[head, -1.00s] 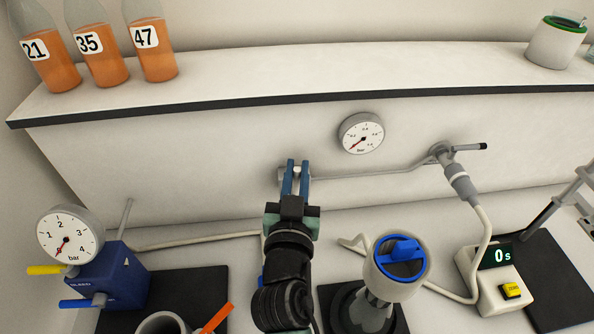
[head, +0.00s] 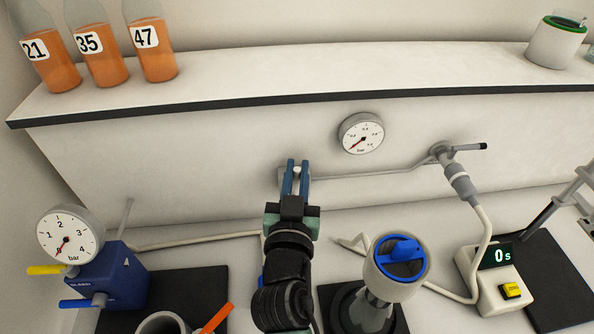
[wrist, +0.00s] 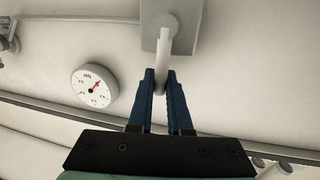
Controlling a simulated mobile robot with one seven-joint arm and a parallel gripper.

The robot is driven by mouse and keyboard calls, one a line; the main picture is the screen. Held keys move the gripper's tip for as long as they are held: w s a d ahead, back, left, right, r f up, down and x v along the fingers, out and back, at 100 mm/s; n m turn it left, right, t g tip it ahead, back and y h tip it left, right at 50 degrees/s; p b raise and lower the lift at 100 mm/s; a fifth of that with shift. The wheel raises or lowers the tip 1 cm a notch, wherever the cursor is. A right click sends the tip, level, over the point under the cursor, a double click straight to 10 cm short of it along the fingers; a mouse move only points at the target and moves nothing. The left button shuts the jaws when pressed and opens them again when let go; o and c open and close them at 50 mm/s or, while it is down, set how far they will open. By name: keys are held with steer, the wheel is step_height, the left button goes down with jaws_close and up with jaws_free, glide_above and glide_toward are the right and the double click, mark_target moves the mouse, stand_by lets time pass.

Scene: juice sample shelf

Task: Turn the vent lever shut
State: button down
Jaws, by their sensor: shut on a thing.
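The vent lever (wrist: 162,52) is a pale bar on a grey wall plate (wrist: 188,20); in the wrist view its free end lies between my fingers. My gripper (wrist: 161,78) has blue fingers and is shut on the lever. In the head view my gripper (head: 297,168) reaches up to the wall plate (head: 282,180), left of the round gauge (head: 361,133). There the fingers hide most of the lever. The gauge also shows in the wrist view (wrist: 95,87).
A blue pump box (head: 112,277) stands at left, a blue-topped vessel (head: 397,267) right of my arm. Bottles (head: 100,60) stand on the shelf above.

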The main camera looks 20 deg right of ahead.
stand_by(0.4)
steer(key=shift+s+d+f+m+b, duration=0.1)
steer(key=shift+d+m+b, duration=0.15)
steer(key=shift+m, duration=0.35)
steer(key=shift+s+d+f+m+b, duration=0.1)
steer(key=shift+d+m, duration=0.2)
steer(key=shift+m, duration=0.3)
steer(key=m, duration=0.1)
steer(key=d+m+b, duration=0.1)
steer(key=d+m+g, duration=0.1)
steer(key=shift+s+f+m+y, duration=0.25)
steer(key=shift+f+m+y, duration=0.15)
steer(key=shift+s+d+f+m+y+b, duration=0.1)
steer(key=shift+d+f+m+y+b, duration=0.2)
steer(key=shift+m, duration=0.45)
steer(key=shift+s+d+f+m+y+b, duration=0.1)
steer(key=shift+d+f+m+y+b, duration=0.2)
steer(key=shift+m, duration=0.45)
steer(key=shift+d, duration=0.1)
steer(key=c, duration=0.8)
jaws_free()
steer(key=shift+c, duration=0.2)
